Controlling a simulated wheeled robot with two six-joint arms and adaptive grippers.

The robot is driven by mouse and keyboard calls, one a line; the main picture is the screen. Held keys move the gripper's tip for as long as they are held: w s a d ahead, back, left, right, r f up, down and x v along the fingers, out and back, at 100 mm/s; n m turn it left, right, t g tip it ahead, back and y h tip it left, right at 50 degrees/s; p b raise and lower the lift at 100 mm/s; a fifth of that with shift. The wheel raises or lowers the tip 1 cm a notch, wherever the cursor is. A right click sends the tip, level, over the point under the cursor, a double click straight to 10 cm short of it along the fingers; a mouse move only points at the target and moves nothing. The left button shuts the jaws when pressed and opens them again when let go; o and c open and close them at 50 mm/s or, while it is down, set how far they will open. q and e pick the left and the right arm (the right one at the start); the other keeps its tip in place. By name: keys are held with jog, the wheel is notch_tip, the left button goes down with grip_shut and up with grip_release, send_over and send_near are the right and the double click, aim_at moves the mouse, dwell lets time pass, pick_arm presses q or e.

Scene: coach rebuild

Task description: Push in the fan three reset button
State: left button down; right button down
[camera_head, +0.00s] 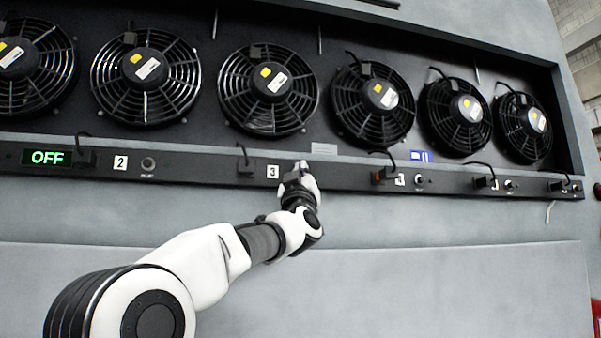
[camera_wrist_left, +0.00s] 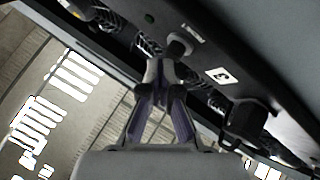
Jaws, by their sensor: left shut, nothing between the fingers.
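The fan three reset button (camera_wrist_left: 181,44) is a small round knob on the dark panel strip, near the label 3 (camera_wrist_left: 219,75) in the left wrist view. My left gripper (camera_wrist_left: 163,68) is shut and empty, its fingertips at or very near the button; I cannot tell if they touch. In the head view my left gripper (camera_head: 301,168) is at the strip just right of the label 3 (camera_head: 273,171) and hides the button. The third fan (camera_head: 268,90) is above it. My right gripper is in neither view.
The panel strip (camera_head: 210,168) carries similar buttons, including the fan two button (camera_head: 148,164), and black plugs with cables (camera_head: 245,165). A green OFF display (camera_head: 48,157) is at the left. The grey wall (camera_head: 450,290) below is clear.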

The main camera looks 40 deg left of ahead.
pick_arm(q)
jog(key=shift+s+d+r+b, duration=0.1)
jog(key=shift+s+d+b, duration=0.3)
jog(key=shift+s+d, duration=0.4)
jog(key=shift+w, duration=0.1)
jog(key=s+d+b, duration=0.2)
jog(key=s+d, duration=0.1)
jog(key=d, duration=0.1)
jog(key=shift+s, duration=0.15)
jog(key=shift+a, duration=0.15)
